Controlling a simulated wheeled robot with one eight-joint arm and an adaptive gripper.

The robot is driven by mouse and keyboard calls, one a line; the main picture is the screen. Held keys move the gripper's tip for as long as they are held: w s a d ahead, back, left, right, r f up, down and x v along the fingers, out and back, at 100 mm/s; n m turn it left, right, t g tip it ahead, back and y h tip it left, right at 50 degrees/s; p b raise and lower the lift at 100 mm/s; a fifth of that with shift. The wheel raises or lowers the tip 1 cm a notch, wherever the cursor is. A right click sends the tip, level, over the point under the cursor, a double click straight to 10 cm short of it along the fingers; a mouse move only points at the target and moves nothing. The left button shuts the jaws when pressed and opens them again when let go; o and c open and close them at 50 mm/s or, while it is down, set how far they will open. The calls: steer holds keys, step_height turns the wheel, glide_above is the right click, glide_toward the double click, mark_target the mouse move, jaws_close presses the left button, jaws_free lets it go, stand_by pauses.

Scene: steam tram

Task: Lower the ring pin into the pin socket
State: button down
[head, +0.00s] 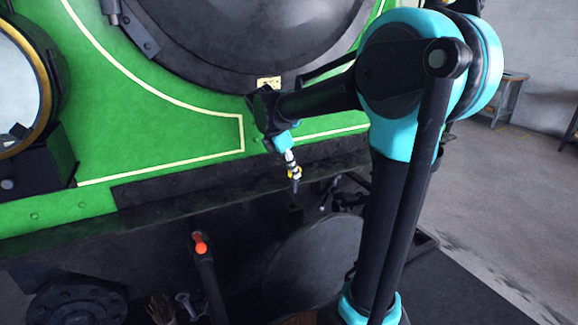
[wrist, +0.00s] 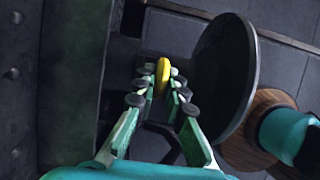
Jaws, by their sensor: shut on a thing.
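The ring pin shows as a yellow ring (wrist: 162,75) between my fingertips in the wrist view. It also shows in the head view (head: 295,172), with a short dark shank pointing down below the fingers. My gripper (head: 292,166) is shut on the ring and points downward in front of the green locomotive's dark lower beam. The wrist view shows its teal fingers (wrist: 161,86) on both sides of the ring. A small dark upright part (head: 295,214) stands below the pin, apart from it; I cannot tell whether it is the pin socket. No socket opening can be made out.
A large round dark disc (head: 318,262) stands close below and right of the gripper; it also shows in the wrist view (wrist: 222,70). A dark lever with an orange end (head: 201,246) rises at lower left. The green front (head: 180,135) stands close behind. Open floor lies right.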

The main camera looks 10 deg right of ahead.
mark_target(292, 180)
steer(key=shift+w+f, duration=0.2)
steer(key=shift+f, duration=1.05)
steer(key=shift+w+a+f, duration=0.1)
steer(key=shift+w+f, duration=0.2)
steer(key=shift+f, duration=0.35)
steer(key=shift+w+a+f, duration=0.1)
steer(key=shift+w+f, duration=0.2)
steer(key=shift+f, duration=0.3)
steer(key=shift+d, duration=0.2)
steer(key=shift+f, duration=0.7)
steer(key=shift+f, duration=0.35)
steer(key=shift+f, duration=0.3)
steer(key=shift+f, duration=0.35)
steer(key=shift+f, duration=0.7)
steer(key=shift+f, duration=0.35)
